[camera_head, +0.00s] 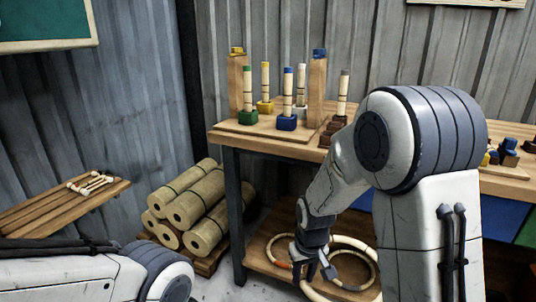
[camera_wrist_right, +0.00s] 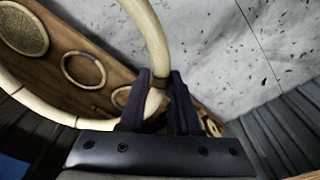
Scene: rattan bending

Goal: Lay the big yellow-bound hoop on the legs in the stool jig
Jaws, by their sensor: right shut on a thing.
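The stool jig (camera_head: 240,127) stands on the bench at the left end. Several pale legs (camera_head: 265,82) stand upright in its coloured blocks, between two wooden posts (camera_head: 317,90) topped yellow and blue. My right gripper (camera_head: 312,262) is low in front of the lower shelf, below the bench top. It is shut on a thick pale rattan hoop (camera_head: 315,293), which also shows between the fingers in the right wrist view (camera_wrist_right: 147,35). The colour of this hoop's binding cannot be told. My left arm lies at the bottom left; its gripper is out of view.
Other hoops lie on the lower shelf (camera_wrist_right: 62,38), including a smaller one (camera_wrist_right: 68,73) and a round woven piece (camera_wrist_right: 22,28). The bench leg (camera_head: 236,220) and bench top edge stand close to my right arm. Rattan rolls (camera_head: 205,220) are stacked left of the bench.

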